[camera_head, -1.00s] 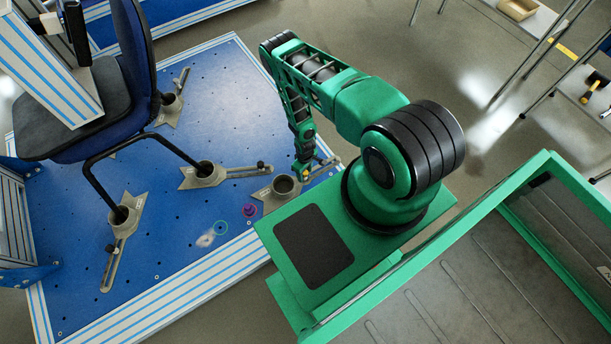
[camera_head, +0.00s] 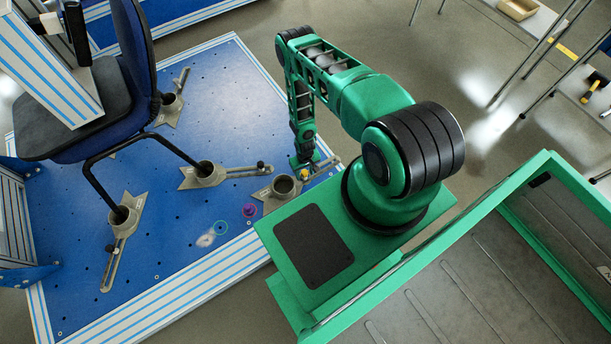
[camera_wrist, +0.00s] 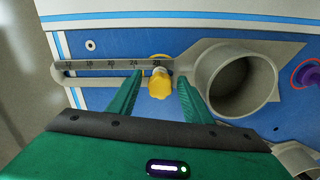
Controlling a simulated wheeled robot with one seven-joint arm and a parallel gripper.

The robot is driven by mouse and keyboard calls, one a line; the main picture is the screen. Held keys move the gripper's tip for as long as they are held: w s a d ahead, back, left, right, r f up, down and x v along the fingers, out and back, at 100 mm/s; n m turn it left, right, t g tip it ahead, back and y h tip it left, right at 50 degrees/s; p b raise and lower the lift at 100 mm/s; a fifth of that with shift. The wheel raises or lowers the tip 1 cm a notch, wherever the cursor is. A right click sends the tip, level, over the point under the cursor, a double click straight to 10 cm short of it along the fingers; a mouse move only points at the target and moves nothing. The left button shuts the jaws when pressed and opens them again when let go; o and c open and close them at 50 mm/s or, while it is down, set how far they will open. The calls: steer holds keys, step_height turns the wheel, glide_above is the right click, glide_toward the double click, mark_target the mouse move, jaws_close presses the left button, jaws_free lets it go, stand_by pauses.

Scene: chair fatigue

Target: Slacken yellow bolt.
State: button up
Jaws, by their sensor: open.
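The yellow bolt (camera_wrist: 159,84) sits on the slotted, numbered arm of a grey metal clamp (camera_wrist: 215,52), left of its round cup, in the wrist view. It is a small yellow spot in the head view (camera_head: 305,174). My gripper (camera_wrist: 159,80) is open, with one green finger on each side of the bolt. A narrow gap shows on both sides; I cannot tell whether either finger touches it. In the head view, my gripper (camera_head: 303,164) points down over the clamp at the platform's right edge, and its fingers are too small to make out.
A blue chair (camera_head: 135,60) stands on the blue platform (camera_head: 180,255), its legs in other grey clamps (camera_head: 205,173). The platform's front is mostly clear.

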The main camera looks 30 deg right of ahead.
steer(key=shift+m, duration=1.1)
steer(key=m, duration=0.4)
steer(key=shift+c, duration=0.3)
steer(key=c, duration=0.6)
steer(key=shift+o, duration=0.2)
steer(key=shift+n, duration=0.7)
